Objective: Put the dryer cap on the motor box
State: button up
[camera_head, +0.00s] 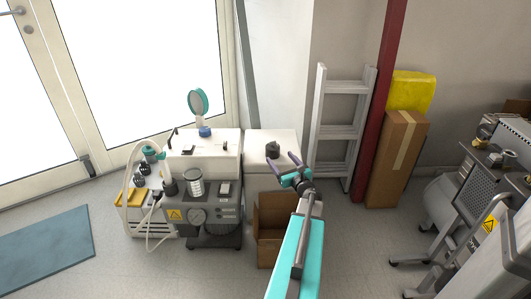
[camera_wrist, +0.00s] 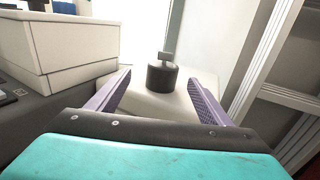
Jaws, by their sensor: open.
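A small black cap with an upright tab, which looks like the dryer cap (camera_head: 272,149), stands upright on a white cabinet (camera_head: 259,138). In the wrist view the cap (camera_wrist: 161,78) shows just beyond and between my fingertips. My gripper (camera_head: 281,159) is open and empty, with its two purple fingers pointing at the cap from the front. I see no contact with the cap. The large white lidded box (camera_head: 213,168) on the compressor, left of the cabinet, may be the motor box. Its right side also shows in the wrist view (camera_wrist: 70,60).
An open cardboard box (camera_head: 270,245) stands below my arm. A ladder (camera_head: 340,125), a red post (camera_head: 379,95) and a tall carton (camera_head: 397,160) stand right. Floor at the centre right is free.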

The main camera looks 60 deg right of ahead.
aim_at(275, 151)
jog(key=shift+d, duration=0.3)
jog(key=shift+w, duration=0.15)
jog(key=shift+b+x, duration=1.05)
jog(key=shift+x, duration=3.2)
jog(key=shift+d, duration=0.1)
jog(key=shift+b+x, duration=1.1)
jog(key=shift+x, duration=1.4)
jog(key=shift+d+r, duration=0.1)
jog(key=shift+d, duration=0.05)
